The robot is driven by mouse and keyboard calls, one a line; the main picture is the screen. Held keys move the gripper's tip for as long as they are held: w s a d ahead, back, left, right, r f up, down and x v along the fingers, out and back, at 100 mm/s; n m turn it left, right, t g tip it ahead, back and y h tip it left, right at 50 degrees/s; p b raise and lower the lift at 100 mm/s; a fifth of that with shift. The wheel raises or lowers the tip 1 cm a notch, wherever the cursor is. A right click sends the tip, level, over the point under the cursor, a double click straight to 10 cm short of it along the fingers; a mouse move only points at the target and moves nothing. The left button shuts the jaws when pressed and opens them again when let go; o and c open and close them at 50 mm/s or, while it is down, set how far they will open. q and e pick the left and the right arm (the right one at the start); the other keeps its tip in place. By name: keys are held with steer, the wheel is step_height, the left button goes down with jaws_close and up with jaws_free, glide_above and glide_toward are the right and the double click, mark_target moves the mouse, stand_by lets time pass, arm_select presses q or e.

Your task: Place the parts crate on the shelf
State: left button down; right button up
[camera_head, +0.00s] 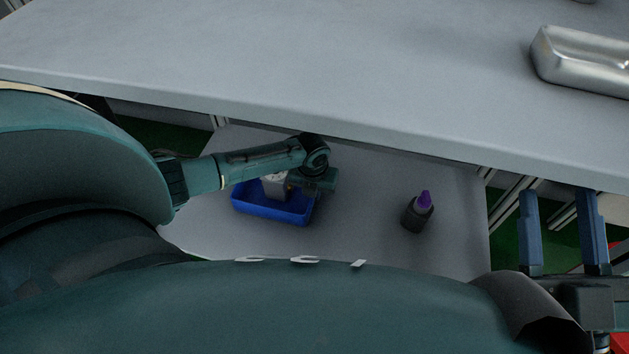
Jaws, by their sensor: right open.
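The blue parts crate (257,211) is on or just above a lower grey shelf-like surface (380,185); I cannot tell whether it touches. A light grey part (274,187) sits inside it. My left arm reaches in from the left over the crate. My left gripper (317,182) is at the crate's back right corner; its fingers are hidden, so its grip is unclear. My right gripper (560,232) is at the right edge, away from the crate, with its two blue fingers apart and nothing between them.
A dark bottle with a purple top (418,211) stands on the lower surface, right of the crate. A large grey tabletop (300,60) overhangs the back of this surface. A metal tray (585,62) sits on the tabletop. The lower surface is clear between crate and bottle.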

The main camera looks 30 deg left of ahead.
arm_select(q)
steer(key=shift+w, duration=0.1)
steer(key=c, duration=1.6)
jaws_free()
steer(key=shift+f, duration=0.1)
